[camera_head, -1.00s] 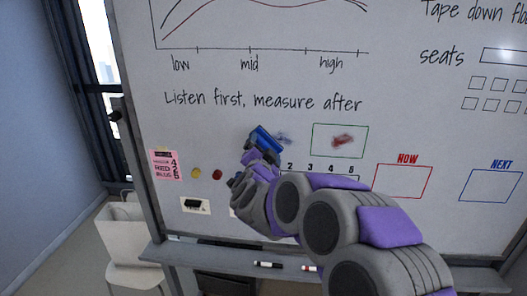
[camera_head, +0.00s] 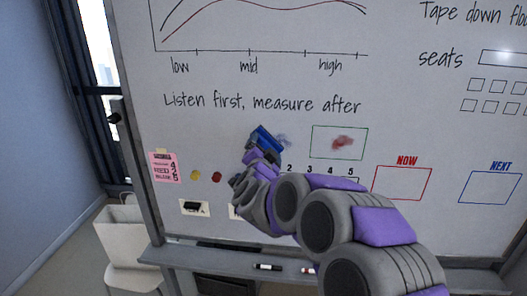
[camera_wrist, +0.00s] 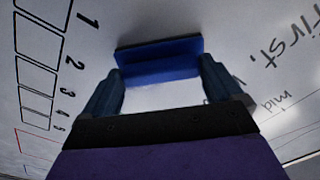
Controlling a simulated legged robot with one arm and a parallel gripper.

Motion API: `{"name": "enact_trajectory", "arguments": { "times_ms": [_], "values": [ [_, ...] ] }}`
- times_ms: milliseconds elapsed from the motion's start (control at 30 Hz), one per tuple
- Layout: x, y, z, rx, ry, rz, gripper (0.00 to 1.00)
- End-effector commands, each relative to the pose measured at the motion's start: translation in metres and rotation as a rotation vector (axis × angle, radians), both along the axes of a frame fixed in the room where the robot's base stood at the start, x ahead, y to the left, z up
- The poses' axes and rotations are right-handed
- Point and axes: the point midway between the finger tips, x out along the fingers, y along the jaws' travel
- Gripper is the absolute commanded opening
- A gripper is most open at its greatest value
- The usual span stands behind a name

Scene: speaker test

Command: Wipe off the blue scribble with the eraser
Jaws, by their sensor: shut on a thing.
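My gripper (camera_wrist: 162,92) is shut on a blue eraser (camera_wrist: 160,60) with a dark pad edge, one finger at each end of it. In the head view the eraser (camera_head: 267,139) is at the whiteboard, left of the green box, apparently against the surface. A faint, smeared blue scribble (camera_head: 286,141) shows just right of the eraser; the eraser and my gripper hide the area behind them. A smudged red scribble (camera_head: 343,144) sits inside the green box (camera_head: 322,156).
The whiteboard (camera_head: 400,110) has a pink note (camera_head: 163,167), a yellow magnet (camera_head: 195,175), a red magnet (camera_head: 216,176) and a small dark item (camera_head: 193,206) at lower left. Markers (camera_head: 268,267) lie on the tray below.

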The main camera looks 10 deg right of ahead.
Motion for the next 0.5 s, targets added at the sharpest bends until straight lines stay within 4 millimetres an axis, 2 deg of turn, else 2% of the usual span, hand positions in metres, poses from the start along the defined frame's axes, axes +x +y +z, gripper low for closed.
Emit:
{"name": "enact_trajectory", "arguments": {
  "times_ms": [300,500],
  "values": [
    [-0.009,-0.024,-0.002,0.000,0.000,-0.003,0.68],
    [-0.012,-0.031,-0.001,-0.001,0.001,0.001,0.68]
  ]
}}
